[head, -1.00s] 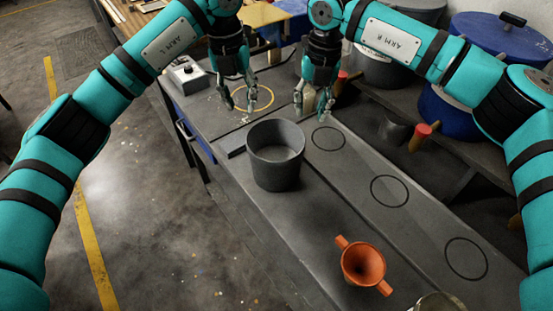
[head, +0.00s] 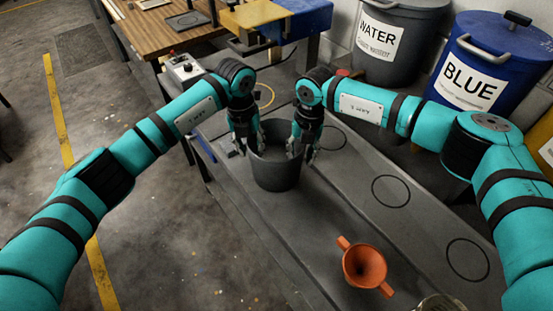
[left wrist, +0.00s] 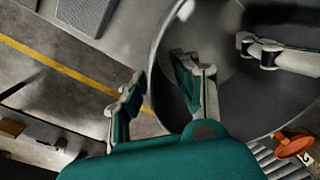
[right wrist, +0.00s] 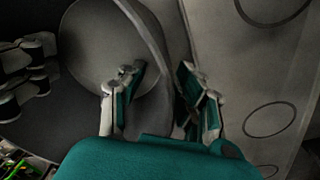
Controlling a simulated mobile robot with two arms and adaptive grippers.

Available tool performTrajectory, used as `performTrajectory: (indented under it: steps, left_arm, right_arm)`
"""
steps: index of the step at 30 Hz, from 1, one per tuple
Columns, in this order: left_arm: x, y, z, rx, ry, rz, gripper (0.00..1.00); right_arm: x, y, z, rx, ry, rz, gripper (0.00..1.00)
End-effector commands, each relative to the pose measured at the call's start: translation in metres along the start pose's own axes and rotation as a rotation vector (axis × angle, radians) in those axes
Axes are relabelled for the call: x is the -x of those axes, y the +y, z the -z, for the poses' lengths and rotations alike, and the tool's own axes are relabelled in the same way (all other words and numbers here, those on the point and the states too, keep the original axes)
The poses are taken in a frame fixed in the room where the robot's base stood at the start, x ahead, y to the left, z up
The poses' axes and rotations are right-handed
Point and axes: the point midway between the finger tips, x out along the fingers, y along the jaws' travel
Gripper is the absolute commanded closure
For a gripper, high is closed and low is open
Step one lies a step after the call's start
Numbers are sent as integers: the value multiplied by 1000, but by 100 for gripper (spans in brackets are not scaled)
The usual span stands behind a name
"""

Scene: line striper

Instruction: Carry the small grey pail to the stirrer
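The small grey pail (head: 276,178) stands upright on the grey bench. My left gripper (head: 248,150) is at its left rim, and my right gripper (head: 303,152) is at its right rim. In the left wrist view the open left fingers (left wrist: 160,95) straddle the pail's rim, one inside and one outside. In the right wrist view the open right fingers (right wrist: 158,98) also straddle the rim, with gaps visible. A yellow ring (head: 266,96) on the bench behind the pail is partly hidden by my left arm. I cannot tell for sure which thing is the stirrer.
A grey control box (head: 185,70) stands at the bench's far left. A yellow and blue structure (head: 258,16) is behind. An orange two-handled funnel (head: 364,266) lies in front. A WATER bin (head: 395,45) and a BLUE bin (head: 485,65) stand at the right.

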Motion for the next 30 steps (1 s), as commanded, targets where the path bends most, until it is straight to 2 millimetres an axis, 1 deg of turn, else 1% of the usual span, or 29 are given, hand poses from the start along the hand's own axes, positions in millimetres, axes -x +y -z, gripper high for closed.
performTrajectory:
  steps: [4,12,14,19,20,30]
  left_arm:
    - [-6,0,0,-1,0,0,69]
    - [-7,0,0,-1,0,0,69]
    - [-7,0,0,-1,0,0,76]
    - [-7,0,0,-1,0,0,98]
    - [-7,0,0,-1,0,0,100]
    - [-7,0,0,-2,0,0,100]
  right_arm:
    - [-7,0,0,0,0,-1,67]
    - [-8,0,0,0,0,-1,67]
    - [-8,0,0,0,0,-1,74]
    - [-7,0,0,0,0,-1,96]
    - [-7,0,0,0,0,-1,100]
    - [-7,0,0,0,0,-1,100]
